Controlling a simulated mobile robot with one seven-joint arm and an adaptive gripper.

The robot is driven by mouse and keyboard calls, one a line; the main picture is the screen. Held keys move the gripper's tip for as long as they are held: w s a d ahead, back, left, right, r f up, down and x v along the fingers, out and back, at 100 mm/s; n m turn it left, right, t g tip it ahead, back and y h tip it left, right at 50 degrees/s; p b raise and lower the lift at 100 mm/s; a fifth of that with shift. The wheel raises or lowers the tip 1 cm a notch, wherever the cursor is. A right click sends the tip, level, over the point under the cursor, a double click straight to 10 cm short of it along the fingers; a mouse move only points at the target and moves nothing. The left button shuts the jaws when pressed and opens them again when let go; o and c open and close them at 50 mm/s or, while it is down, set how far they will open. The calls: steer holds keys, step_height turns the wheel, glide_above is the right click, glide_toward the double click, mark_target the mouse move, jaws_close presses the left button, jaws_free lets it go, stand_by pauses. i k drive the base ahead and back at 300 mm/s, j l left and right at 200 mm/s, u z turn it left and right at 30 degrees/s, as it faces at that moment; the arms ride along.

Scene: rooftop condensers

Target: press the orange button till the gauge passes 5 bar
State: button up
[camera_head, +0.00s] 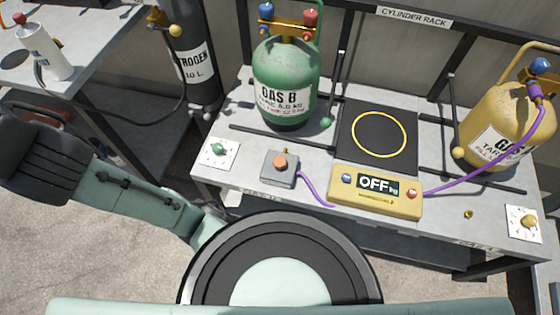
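An orange button (280,162) sits on top of a small grey box (279,176) on the grey bench (240,188). A purple hose or cable runs from the box toward a yellow scale unit, whose display (377,184) reads "OFF". I cannot make out a gauge with a bar reading. My arm (125,190) reaches out to the left, away from the button, and ends at the left edge in a dark ribbed part. My gripper does not show. Nothing touches the button.
A green "GAS B" cylinder (287,82) stands behind the button. A black scale plate (348,148) with a yellow ring lies right of it, and a yellow cylinder (482,122) farther right. A dark nitrogen cylinder (184,35) stands left. The space above the button looks clear.

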mark_target(279, 162)
steer(key=k+l, duration=0.1)
steer(key=l, duration=0.35)
steer(key=l+u, duration=0.1)
steer(key=l, duration=0.3)
steer(key=k+l, duration=0.15)
steer(key=l, duration=0.3)
steer(key=u, duration=0.05)
